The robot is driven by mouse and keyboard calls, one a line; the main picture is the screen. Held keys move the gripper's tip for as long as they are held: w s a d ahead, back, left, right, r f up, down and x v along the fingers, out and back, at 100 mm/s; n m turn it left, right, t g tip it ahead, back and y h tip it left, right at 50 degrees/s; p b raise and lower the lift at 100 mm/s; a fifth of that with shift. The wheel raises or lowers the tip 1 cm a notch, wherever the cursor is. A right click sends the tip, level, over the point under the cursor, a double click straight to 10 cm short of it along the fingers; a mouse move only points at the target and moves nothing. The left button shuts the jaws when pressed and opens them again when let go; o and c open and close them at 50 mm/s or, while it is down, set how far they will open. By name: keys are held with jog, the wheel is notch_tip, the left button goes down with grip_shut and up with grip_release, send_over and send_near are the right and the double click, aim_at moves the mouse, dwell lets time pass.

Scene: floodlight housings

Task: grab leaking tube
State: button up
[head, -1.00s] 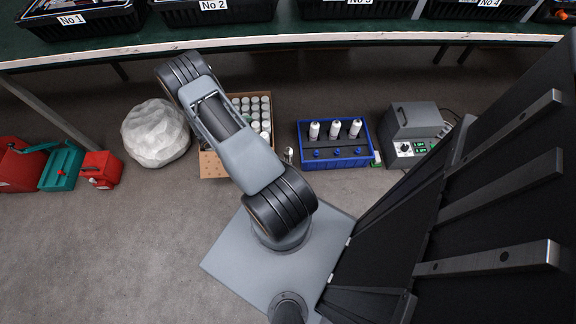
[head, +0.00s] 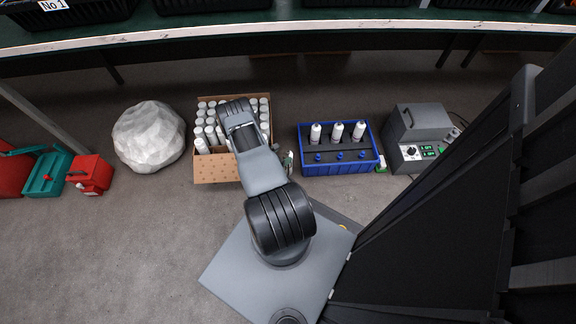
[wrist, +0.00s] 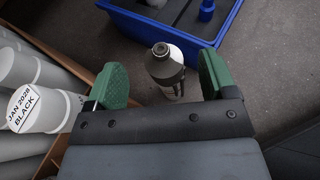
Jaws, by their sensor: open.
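In the wrist view, a white tube (wrist: 165,68) with a grey shoulder and dark nozzle stands on the floor between the cardboard box and the blue crate. A dark patch shows on its side. My gripper (wrist: 163,78) has green fingers and is open. The tube appears in the gap between the fingers, with room on both sides. I cannot tell how far the fingertips are from it. In the head view, my arm reaches over the box and largely hides the gripper and this tube.
The cardboard box (head: 215,170) of white tubes is at left; one label (wrist: 24,107) reads "JAN 2028 BLACK". The blue crate (head: 340,169) holds three upright tubes. A grey device (head: 418,135), white lump (head: 148,137) and red container (head: 90,175) stand farther aside. A table edge (head: 300,28) runs behind.

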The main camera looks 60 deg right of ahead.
aim_at(287, 153)
jog(key=b+x, duration=0.2)
jog(key=x, duration=0.3)
jog(key=shift+s+f, duration=0.1)
jog(key=shift+s+d, duration=0.15)
jog(key=shift+d, duration=0.2)
jog(key=shift+c, duration=0.3)
